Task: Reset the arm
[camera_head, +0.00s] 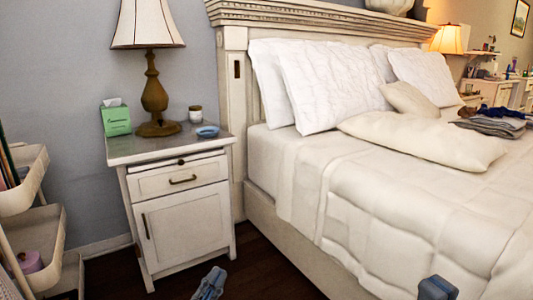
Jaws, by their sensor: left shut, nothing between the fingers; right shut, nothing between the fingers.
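My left gripper (210,284) shows at the bottom edge, in front of the nightstand and over the dark floor. Its fingers are shut with nothing between them. My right gripper (438,288) shows at the bottom right, in front of the near side of the bed. Only its blue-grey top part is in view, and it is shut and holds nothing. The rest of both arms is out of view.
A white nightstand (181,215) carries a lamp (153,90), a green tissue box (116,120) and a blue dish (207,131). The bed (400,220) fills the right, with pillows and folded clothes (492,122). A shelf cart (35,235) stands at the left. Dark floor lies between.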

